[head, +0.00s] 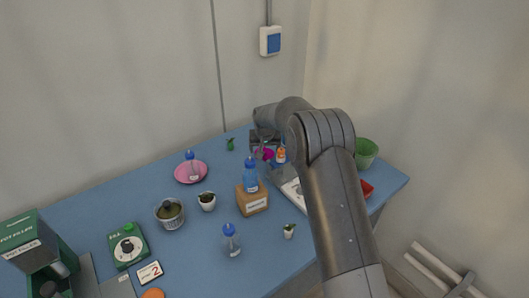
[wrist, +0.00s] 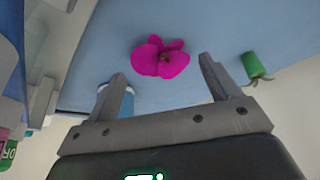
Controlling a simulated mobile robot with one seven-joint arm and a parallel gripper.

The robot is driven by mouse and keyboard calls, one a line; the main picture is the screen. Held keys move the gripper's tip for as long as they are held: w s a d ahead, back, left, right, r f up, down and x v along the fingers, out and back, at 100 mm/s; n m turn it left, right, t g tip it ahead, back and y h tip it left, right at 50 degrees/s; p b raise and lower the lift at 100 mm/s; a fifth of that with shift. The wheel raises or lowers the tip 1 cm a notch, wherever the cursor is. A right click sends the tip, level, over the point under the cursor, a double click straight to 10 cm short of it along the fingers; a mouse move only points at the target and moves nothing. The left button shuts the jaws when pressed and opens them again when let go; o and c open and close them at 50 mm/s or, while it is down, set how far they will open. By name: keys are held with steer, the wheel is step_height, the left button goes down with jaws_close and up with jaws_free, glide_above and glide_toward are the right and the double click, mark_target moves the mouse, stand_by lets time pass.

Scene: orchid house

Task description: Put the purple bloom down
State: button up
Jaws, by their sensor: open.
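The purple bloom (wrist: 160,58) is bright magenta and shows in the wrist view beyond and between my fingertips, against the blue table top. My gripper (wrist: 162,75) is open, with a finger on each side of the bloom and no visible contact. In the head view the bloom (head: 267,154) is a small magenta patch at the far side of the table, beside my gripper (head: 263,148) and partly hidden by my arm. I cannot tell exactly how the bloom rests.
On the blue table (head: 190,238) stand a pink saucer (head: 181,178) with a bottle, a wooden block (head: 252,204) with a blue-capped bottle, and several small pots. A green pot (head: 366,150) is at the right. A green piece (wrist: 254,68) lies right of my fingers.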

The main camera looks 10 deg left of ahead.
steer(key=v, duration=0.9)
steer(key=s+d+r+m, duration=0.1)
steer(key=s+d+r, duration=1.6)
steer(key=s+r, duration=0.1)
steer(key=s+d+f, duration=0.1)
steer(key=s+d, duration=0.2)
steer(key=s, duration=0.6)
steer(key=s+d, duration=0.3)
steer(key=s, duration=0.6)
steer(key=s+d+f+m+t, duration=0.1)
steer(key=s+d, duration=0.2)
steer(key=s, duration=0.6)
steer(key=shift+s+d+f+h, duration=0.35)
steer(key=shift+s+d+h, duration=0.05)
